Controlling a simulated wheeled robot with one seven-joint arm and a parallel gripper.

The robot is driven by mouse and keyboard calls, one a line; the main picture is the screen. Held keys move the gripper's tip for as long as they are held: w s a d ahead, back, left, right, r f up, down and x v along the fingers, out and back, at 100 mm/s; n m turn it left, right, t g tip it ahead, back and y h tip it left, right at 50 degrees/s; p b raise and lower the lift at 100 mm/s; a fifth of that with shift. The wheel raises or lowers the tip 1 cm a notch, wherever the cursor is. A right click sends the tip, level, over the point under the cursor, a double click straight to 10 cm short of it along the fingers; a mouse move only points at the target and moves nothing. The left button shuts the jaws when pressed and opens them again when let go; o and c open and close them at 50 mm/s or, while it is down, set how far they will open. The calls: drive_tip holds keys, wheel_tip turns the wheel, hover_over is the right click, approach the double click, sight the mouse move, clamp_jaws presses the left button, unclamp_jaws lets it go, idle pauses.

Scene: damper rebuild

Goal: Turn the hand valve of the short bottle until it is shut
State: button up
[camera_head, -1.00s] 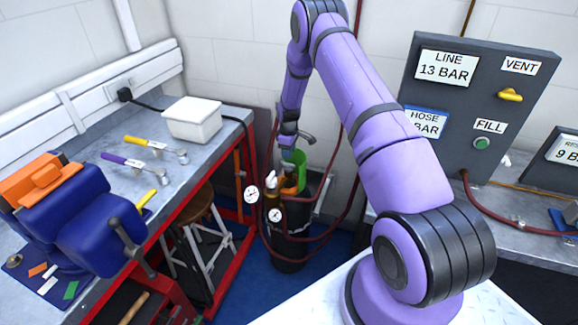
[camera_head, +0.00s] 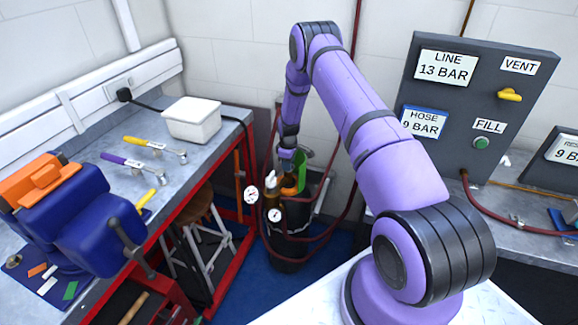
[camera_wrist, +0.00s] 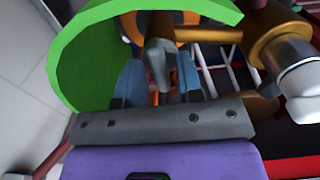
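A dark bottle (camera_head: 290,250) stands on the floor between the bench and the right-hand counter. A green curved collar (camera_head: 303,158) and orange parts (camera_head: 290,188) show at its top. My gripper (camera_wrist: 158,72) points down at this top, beside the collar. In the wrist view its two blue fingers stand apart on either side of a grey tapered piece (camera_wrist: 158,55), with an orange round part (camera_wrist: 162,22) beyond it. The green collar (camera_wrist: 75,55) curves around the left. I cannot tell whether the fingers touch the grey piece, or which bottle is the short one.
Brass fittings (camera_wrist: 278,38) with a white-capped chrome part (camera_wrist: 300,85) lie close on the right. Two gauges (camera_head: 251,195) and red hoses hang around the bottle. A stool (camera_head: 205,225) and the red-framed bench stand left. The panel's hose display (camera_head: 422,122) reads 9 BAR.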

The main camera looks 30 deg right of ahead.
clamp_jaws()
drive_tip(key=m, duration=0.3)
drive_tip(key=shift+m, duration=0.8)
drive_tip(key=m, duration=0.3)
drive_tip(key=shift+m, duration=0.8)
